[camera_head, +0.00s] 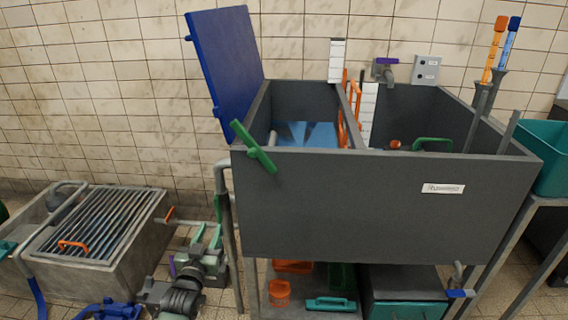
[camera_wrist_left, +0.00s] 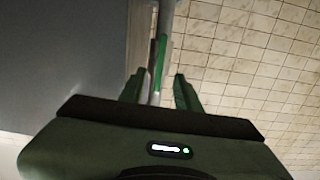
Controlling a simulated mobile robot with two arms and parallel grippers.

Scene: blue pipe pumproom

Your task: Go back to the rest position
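My left gripper (camera_head: 206,238) is low in the head view, left of the big grey tank, with its two green fingers pointing up and away. In the left wrist view, the fingers of my left gripper (camera_wrist_left: 160,92) stand apart with a gap between them, and I see nothing held. Beyond the gap a thin green bar (camera_wrist_left: 161,62) and a grey pipe show; I cannot tell how far off they are. My right gripper is in neither view.
The grey tank (camera_head: 340,205) on legs stands right of my left gripper, its blue lid (camera_head: 226,65) raised. A green lever (camera_head: 253,146) sticks out at its front left corner. A concrete basin with a grate (camera_head: 100,222) stands left. A teal bin (camera_head: 545,160) is at right.

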